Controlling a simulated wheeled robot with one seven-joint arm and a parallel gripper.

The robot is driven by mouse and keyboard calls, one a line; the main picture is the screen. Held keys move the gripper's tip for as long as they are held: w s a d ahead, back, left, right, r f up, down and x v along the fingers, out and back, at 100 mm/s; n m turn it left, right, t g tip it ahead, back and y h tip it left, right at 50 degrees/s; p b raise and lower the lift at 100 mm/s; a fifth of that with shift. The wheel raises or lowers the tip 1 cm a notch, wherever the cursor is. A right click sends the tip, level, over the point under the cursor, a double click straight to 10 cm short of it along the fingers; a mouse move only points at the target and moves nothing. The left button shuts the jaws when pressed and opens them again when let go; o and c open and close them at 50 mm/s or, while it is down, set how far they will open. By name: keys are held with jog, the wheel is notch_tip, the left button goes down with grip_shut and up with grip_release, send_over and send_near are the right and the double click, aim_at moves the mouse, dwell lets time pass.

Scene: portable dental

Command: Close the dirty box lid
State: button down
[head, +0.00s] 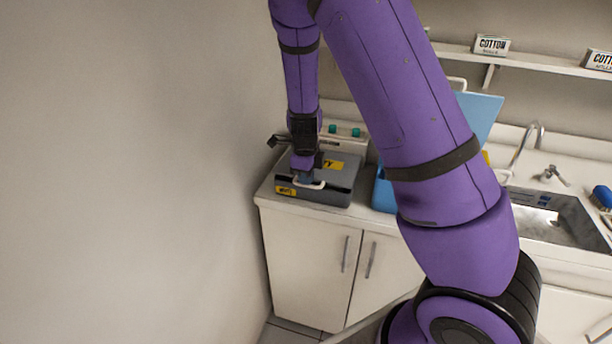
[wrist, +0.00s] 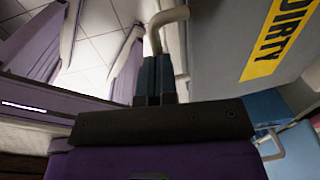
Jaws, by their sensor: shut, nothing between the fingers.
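The grey dirty box (head: 340,197) stands at the left end of the counter, with a yellow label on its front. Its grey lid (head: 345,172) lies over the box and looks down; I cannot tell if a small gap remains. In the wrist view the lid (wrist: 215,50) fills the upper right, with a yellow DIRTY label. My gripper (head: 304,178) is at the lid's front edge by the pale handle (head: 312,185). In the wrist view my fingers (wrist: 155,78) are together, close to the curved handle (wrist: 168,18), with nothing held; contact is unclear.
A blue box (head: 382,192) with its blue lid (head: 482,112) raised stands to the right, partly hidden by my arm. Farther right are a tap (head: 527,143) and sink (head: 550,220). The wall (head: 130,170) is close on the left.

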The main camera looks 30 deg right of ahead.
jog(key=f, duration=0.3)
jog(key=shift+s+a+f, duration=0.2)
jog(key=shift+s, duration=0.15)
notch_tip(320, 180, up, 11)
jog(key=s+a+r+n+t+y, duration=0.2)
jog(key=s+r+n+y, duration=0.1)
jog(key=s+r+n, duration=1.1)
jog(key=s+r+n+t+h, duration=0.1)
jog(key=s+r+n, duration=0.3)
jog(key=s+n, duration=0.2)
jog(key=s+r+n+t+h, duration=0.1)
jog(key=s+r+n, duration=0.4)
jog(key=s+n, duration=0.2)
jog(key=shift+s+d+r+t, duration=0.25)
jog(key=shift+s+t, duration=0.05)
jog(key=shift+s, duration=0.25)
